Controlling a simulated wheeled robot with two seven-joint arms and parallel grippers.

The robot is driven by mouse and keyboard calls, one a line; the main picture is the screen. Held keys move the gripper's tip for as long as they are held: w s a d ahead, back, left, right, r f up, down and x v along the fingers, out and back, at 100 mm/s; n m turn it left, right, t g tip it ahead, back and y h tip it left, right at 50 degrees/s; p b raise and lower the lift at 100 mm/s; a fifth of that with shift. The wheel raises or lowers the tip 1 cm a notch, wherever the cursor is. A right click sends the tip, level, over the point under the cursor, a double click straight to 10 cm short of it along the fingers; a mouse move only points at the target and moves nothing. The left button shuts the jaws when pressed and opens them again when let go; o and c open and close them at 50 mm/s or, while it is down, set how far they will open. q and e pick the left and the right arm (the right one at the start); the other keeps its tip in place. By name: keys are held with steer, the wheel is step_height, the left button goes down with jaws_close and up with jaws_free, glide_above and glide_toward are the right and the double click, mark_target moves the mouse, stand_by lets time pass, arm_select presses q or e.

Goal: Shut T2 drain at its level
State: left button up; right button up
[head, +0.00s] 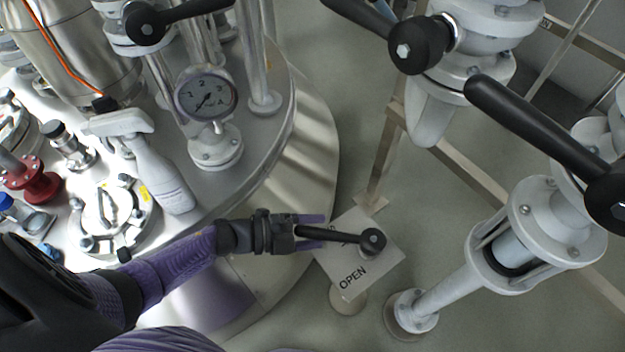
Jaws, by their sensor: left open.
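A black lever handle (335,235) sits on a pale square plate (385,262) low beside the round steel vessel. Its pivot is at the right and its arm points left. The plate reads OPEN along its lower edge; other lettering on it is partly covered by the lever and my gripper. No T2 label is readable. My left gripper (311,231) is open, its two purple fingers on either side of the lever's left end, which lies between them. I cannot tell whether they touch it. My right gripper is not in view.
A dial gauge (206,95) and a white spray bottle (150,165) stand on the vessel top (262,135). White valves with large black levers (535,125) fill the right side. A beige frame (385,150) stands behind the plate. Grey floor is open between.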

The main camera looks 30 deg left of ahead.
arm_select(q)
steer(key=shift+s, duration=0.1)
steer(key=p+v, duration=0.2)
steer(key=v, duration=0.7)
steer(key=shift+s+a, duration=0.25)
steer(key=shift+a, duration=0.05)
steer(key=shift+r, duration=0.1)
stand_by(0.6)
